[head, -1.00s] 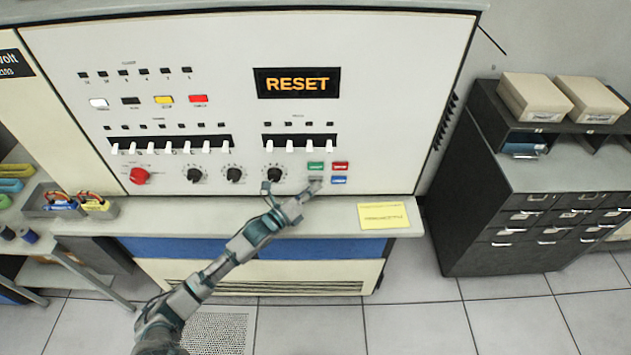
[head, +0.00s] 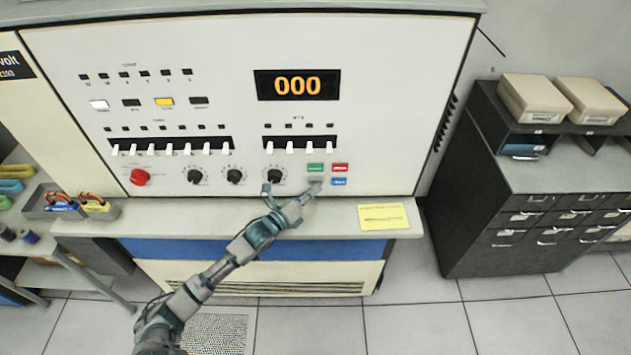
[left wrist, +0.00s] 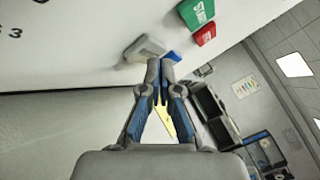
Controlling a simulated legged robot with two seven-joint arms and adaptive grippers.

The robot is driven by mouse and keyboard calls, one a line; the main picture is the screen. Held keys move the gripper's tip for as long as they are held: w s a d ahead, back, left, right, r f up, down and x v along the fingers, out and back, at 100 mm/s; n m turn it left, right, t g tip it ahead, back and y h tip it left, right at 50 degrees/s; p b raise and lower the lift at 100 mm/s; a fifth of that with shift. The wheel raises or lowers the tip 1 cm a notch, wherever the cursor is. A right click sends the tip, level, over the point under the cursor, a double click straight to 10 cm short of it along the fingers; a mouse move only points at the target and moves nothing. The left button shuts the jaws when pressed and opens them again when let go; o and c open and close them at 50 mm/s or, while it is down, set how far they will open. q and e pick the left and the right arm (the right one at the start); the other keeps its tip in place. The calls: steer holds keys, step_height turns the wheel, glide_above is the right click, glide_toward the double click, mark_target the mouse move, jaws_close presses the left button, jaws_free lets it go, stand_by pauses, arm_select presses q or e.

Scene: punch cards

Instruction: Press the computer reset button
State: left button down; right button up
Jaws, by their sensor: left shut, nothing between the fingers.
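The white computer panel (head: 400,60) has a display (head: 298,85) reading "000". Low on the panel is a cluster of buttons: green (head: 315,167), red (head: 340,167), grey (head: 316,182) and blue (head: 339,181). My left gripper (head: 309,190) is shut and empty, its tips at the grey button and partly hiding it. In the left wrist view, the fingertips (left wrist: 160,68) are close by the grey button (left wrist: 146,49) and the blue button (left wrist: 173,57); I cannot tell whether they touch. The green button (left wrist: 196,12) carries lettering. My right gripper is not in view.
A ledge (head: 250,213) runs below the panel, with a yellow note (head: 383,216) on it. Knobs and white switches are left of the buttons. A dark cabinet (head: 470,200) stands right; a cart with a tool tray (head: 40,203) stands left.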

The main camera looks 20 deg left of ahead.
arm_select(q)
steer(key=shift+s+d, duration=0.15)
steer(key=shift+s, duration=0.25)
steer(key=shift+s, duration=0.1)
steer(key=s+p, duration=0.1)
steer(key=s+d+p, duration=0.1)
steer(key=s, duration=0.1)
steer(key=shift+r, duration=0.1)
steer(key=shift+s+d+p, duration=0.2)
steer(key=shift+s+p, duration=0.4)
steer(key=shift+s, duration=0.2)
steer(key=shift+s, duration=0.1)
